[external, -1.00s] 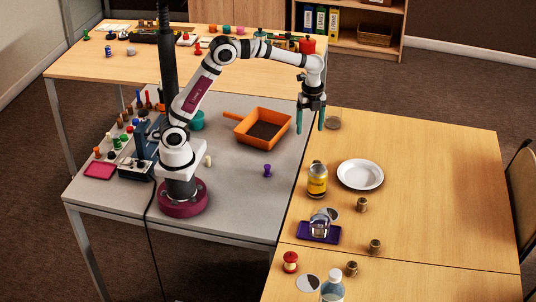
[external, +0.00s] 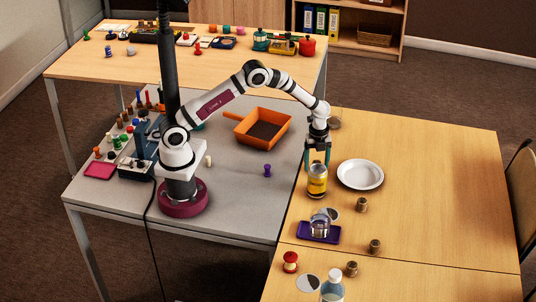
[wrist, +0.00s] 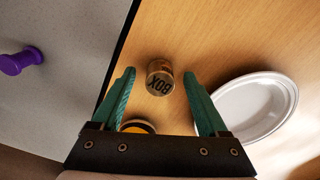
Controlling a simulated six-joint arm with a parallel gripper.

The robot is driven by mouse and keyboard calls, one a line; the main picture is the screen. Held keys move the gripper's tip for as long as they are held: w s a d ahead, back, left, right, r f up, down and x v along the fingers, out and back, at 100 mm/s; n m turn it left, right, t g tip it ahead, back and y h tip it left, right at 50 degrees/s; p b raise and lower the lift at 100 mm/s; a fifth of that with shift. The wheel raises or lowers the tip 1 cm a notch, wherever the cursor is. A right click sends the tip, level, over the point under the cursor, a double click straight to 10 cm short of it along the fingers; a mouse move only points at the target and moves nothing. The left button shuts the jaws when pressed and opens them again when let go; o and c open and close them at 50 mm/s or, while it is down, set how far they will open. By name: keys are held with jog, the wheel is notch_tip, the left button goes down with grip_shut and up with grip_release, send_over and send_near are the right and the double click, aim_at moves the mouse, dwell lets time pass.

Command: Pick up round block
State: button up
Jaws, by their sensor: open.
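My gripper (external: 317,160) is open and points down over the left edge of the wooden table. In the external view its fingers are just above, or beside, the top of a yellow-labelled can (external: 317,181). In the wrist view (wrist: 158,74) nothing is held between the fingers. A small round brownish piece with dark lettering like "BOX" (wrist: 160,78) shows between and beyond the fingertips. A yellow-rimmed round top (wrist: 138,127) is partly hidden by the gripper. Small brown round pieces (external: 361,205) stand nearer the front. I cannot tell which is the round block.
A white plate (external: 360,175) lies right of the gripper and shows in the wrist view (wrist: 222,100). A purple peg (external: 267,170) stands on the grey table to the left. A purple tray (external: 319,233) is in front. The wooden table's right side is clear.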

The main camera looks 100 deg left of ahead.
grip_shut()
dwell(0.3)
